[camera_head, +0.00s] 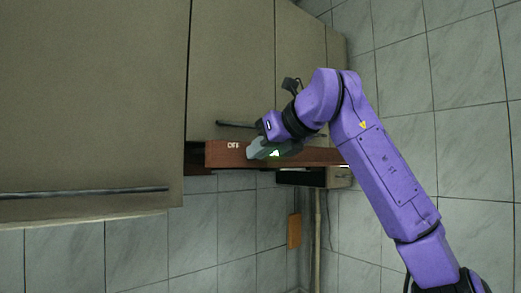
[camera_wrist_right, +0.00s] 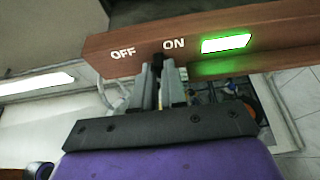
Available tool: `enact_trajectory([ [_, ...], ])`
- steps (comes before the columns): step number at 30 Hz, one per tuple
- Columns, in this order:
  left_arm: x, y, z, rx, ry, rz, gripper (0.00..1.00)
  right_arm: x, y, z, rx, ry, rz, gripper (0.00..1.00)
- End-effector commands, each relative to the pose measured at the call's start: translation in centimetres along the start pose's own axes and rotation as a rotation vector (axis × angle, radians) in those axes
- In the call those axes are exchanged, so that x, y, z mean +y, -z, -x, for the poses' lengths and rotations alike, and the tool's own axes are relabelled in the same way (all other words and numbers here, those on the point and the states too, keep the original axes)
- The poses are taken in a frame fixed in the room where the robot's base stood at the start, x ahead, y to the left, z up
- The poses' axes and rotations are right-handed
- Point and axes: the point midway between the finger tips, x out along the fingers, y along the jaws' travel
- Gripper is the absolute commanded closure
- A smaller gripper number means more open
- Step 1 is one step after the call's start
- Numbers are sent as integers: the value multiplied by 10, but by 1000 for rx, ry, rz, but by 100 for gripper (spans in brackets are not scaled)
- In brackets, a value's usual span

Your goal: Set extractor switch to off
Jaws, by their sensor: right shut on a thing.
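The extractor (camera_head: 225,152) is a brown wooden-looking bar under the cabinets in the head view. In the right wrist view its front (camera_wrist_right: 200,38) carries the words OFF and ON, with a lit green lamp (camera_wrist_right: 226,43) right of ON. A small dark switch knob (camera_wrist_right: 158,60) sits just left of and below the word ON. My right gripper (camera_wrist_right: 158,72) is at the bar, with its fingers shut around the knob. In the head view the right gripper (camera_head: 258,150) covers the knob and the ON label. My left gripper is not in view.
Beige cabinet doors (camera_head: 90,90) with dark bar handles (camera_head: 235,124) hang above and left of the extractor. Tiled walls (camera_head: 440,70) stand behind and to the right. An orange plate (camera_head: 294,230) is on the wall below. The space below the bar looks open.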

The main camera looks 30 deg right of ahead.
Motion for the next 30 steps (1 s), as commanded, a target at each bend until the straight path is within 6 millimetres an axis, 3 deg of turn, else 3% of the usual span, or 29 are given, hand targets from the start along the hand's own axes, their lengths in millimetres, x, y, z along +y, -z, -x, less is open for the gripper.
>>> enact_trajectory([
  [6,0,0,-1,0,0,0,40,1,1,-1,3,-1,0,100],
  [12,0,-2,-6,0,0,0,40,21,2,-1,3,0,2,100],
  [19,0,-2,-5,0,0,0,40,22,1,-1,4,-1,1,100],
  [21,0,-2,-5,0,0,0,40,22,1,-1,3,0,1,69],
  [22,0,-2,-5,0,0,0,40,22,1,-1,3,0,1,62],
  [30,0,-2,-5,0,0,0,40,22,0,0,1,0,1,62],
])
